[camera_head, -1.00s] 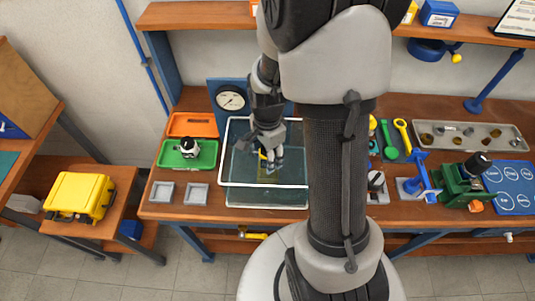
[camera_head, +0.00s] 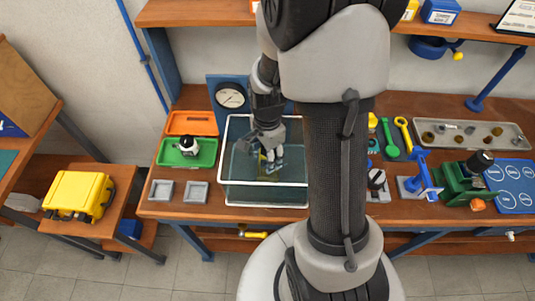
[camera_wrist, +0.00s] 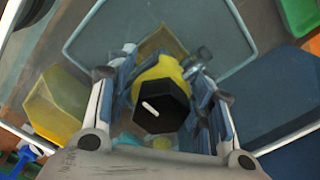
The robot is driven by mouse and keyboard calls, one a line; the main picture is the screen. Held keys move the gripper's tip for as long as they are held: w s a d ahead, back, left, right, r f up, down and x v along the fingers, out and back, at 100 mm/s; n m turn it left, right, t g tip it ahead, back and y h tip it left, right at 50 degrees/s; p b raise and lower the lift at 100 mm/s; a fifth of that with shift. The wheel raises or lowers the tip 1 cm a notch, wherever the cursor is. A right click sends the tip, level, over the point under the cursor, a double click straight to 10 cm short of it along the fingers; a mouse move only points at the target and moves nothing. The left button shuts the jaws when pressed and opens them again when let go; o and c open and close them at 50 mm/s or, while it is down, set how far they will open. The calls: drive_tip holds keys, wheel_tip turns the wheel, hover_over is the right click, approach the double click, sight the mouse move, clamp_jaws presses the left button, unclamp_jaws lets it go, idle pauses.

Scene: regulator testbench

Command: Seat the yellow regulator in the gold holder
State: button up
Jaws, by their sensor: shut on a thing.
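The yellow regulator (camera_wrist: 157,72), with a black hexagonal knob (camera_wrist: 160,107) marked by a white line, sits between my gripper's fingers (camera_wrist: 163,92) in the wrist view. My gripper is shut on it. A gold-brown square shape (camera_wrist: 163,42), which looks like the gold holder, shows just beyond the regulator and is partly covered by it. I cannot tell whether they touch. In the head view my gripper (camera_head: 272,163) points down inside a clear white-rimmed enclosure (camera_head: 222,183), with a bit of yellow beside the fingers. The regulator's underside is hidden.
A yellow block (camera_wrist: 58,105) stands left of my gripper in the wrist view. The green tray (camera_head: 172,159), orange tray (camera_head: 192,122) and two grey square pads (camera_head: 196,192) lie left of the enclosure. A gauge (camera_head: 231,95) stands behind.

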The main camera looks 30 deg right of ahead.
drive_tip(key=shift+f+b, duration=1.9)
drive_tip(key=shift+f, duration=0.7)
idle(2.2)
drive_tip(key=o, duration=1.6)
drive_tip(key=shift+c, duration=0.2)
drive_tip(key=shift+o, duration=0.2)
drive_tip(key=o, duration=0.4)
drive_tip(key=shift+o, duration=0.2)
drive_tip(key=shift+r+p, duration=3.25)
drive_tip(key=shift+r, duration=0.8)
